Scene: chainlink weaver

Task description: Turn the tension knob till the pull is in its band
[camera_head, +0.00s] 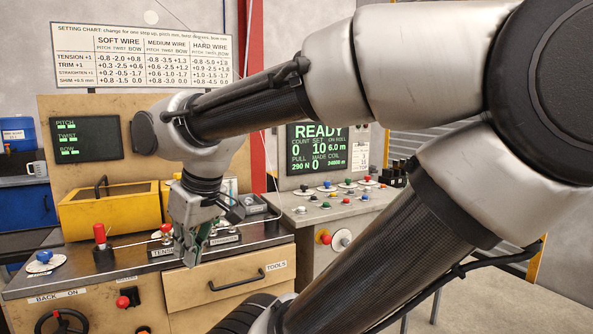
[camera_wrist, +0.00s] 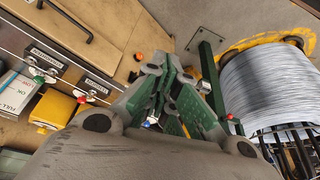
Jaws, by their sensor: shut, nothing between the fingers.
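The tension knob (camera_head: 166,229), small and red-topped, stands on the machine top behind a label starting "TENS". My gripper (camera_head: 190,260) hangs beside it to the right, at the front edge, with its fingers together and nothing visible between them. The fingers hide part of the label. In the wrist view my gripper (camera_wrist: 163,75) shows its green-padded fingers closed together. The status screen (camera_head: 319,150) shows READY, count 0, set 10 and pull 290 N.
A red upright handle (camera_head: 101,238) and blue knob (camera_head: 44,257) stand left on the machine top. A yellow box (camera_head: 108,208) is behind. A drawer (camera_head: 228,283) marked TOOLS is below. A wire reel (camera_wrist: 268,85) fills the right of the wrist view.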

